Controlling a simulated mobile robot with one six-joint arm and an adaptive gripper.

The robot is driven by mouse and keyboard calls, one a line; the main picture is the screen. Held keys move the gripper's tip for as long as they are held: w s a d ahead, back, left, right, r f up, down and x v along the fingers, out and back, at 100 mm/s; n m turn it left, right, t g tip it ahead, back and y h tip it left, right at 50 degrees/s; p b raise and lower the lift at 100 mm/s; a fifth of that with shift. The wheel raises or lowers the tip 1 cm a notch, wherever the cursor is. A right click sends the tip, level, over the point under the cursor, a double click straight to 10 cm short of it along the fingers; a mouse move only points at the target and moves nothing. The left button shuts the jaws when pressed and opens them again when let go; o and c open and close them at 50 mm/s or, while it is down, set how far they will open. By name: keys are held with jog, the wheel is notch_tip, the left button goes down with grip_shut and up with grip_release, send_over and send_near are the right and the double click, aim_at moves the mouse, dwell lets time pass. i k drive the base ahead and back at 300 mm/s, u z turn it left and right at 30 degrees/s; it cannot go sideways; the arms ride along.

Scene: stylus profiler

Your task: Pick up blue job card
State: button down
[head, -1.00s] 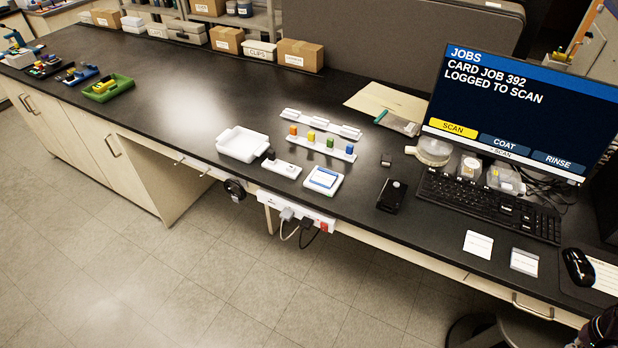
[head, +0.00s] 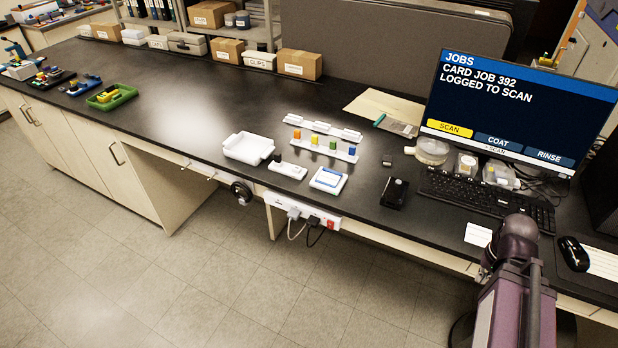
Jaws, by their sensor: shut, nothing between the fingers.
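A flat white holder (head: 318,186) lies near the front edge of the bench, in the middle of the head view. A flat white piece with blue edges (head: 329,178) lies on it; this is the only card-like blue thing I can make out, and its details are too small to read. My arm reaches up at the lower right, in front of the bench and well to the right of the holder. My gripper is not distinguishable in the view.
A black device (head: 394,192), a keyboard (head: 490,200) and a monitor (head: 515,100) stand right of the holder. A white tray (head: 248,148), a small white block (head: 287,170) and a rack of colored pegs (head: 325,146) stand left and behind. The bench's left middle is clear.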

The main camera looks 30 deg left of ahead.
aim_at(327, 176)
jog(key=u, duration=1.15)
jog(key=k, duration=0.95)
jog(key=i, duration=0.9)
